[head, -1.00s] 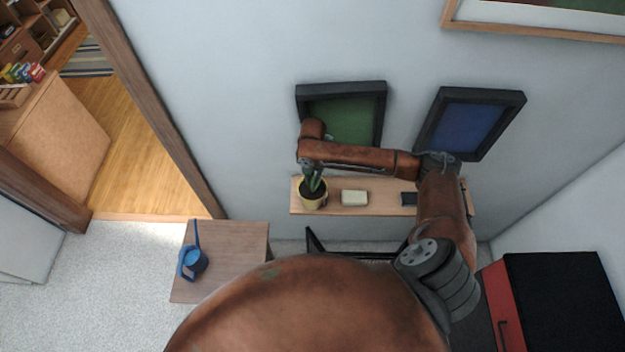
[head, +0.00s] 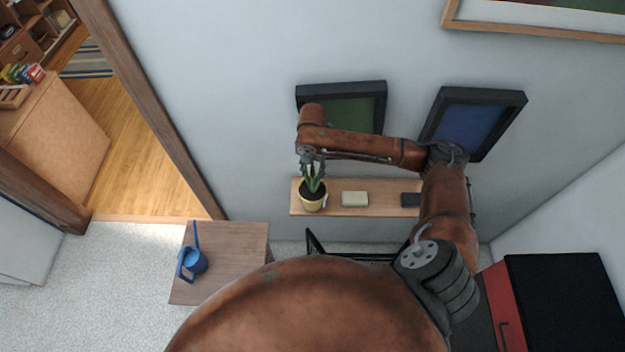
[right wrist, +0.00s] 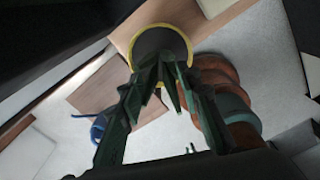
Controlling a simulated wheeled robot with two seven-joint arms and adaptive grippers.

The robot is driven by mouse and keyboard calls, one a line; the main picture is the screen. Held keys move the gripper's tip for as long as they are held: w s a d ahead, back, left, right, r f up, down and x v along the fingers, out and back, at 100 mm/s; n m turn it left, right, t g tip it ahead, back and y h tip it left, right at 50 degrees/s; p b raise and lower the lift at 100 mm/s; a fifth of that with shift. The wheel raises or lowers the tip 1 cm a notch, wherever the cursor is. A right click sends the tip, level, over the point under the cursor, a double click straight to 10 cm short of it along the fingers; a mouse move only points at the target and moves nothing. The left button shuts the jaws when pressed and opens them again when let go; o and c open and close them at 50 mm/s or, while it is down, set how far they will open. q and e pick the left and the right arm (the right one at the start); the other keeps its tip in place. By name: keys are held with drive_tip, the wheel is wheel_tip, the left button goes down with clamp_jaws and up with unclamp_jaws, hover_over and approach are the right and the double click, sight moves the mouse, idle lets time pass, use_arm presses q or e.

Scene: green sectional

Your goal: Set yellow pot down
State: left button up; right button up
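The yellow pot (head: 313,203) holds a green plant (head: 314,179) and stands upright at the left end of the wooden wall shelf (head: 385,198). My right gripper (head: 311,171) points down over the pot, around or beside the plant's leaves. In the right wrist view the pot's yellow rim (right wrist: 188,38) is seen from above, with dark green shapes fanning from it toward the camera. Leaves and fingers are hard to tell apart there, so I cannot tell whether the gripper is open or shut. My left gripper is not in view.
A cream block (head: 354,199) and a dark object (head: 410,200) lie farther right on the shelf. Two framed panels, green (head: 352,112) and blue (head: 466,128), hang above. A blue watering can (head: 193,263) stands on a small wooden table (head: 236,280) at lower left.

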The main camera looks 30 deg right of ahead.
wheel_tip(320, 180, up, 6)
drive_tip(key=shift+r, duration=0.2)
drive_tip(key=shift+f, duration=0.1)
idle(0.4)
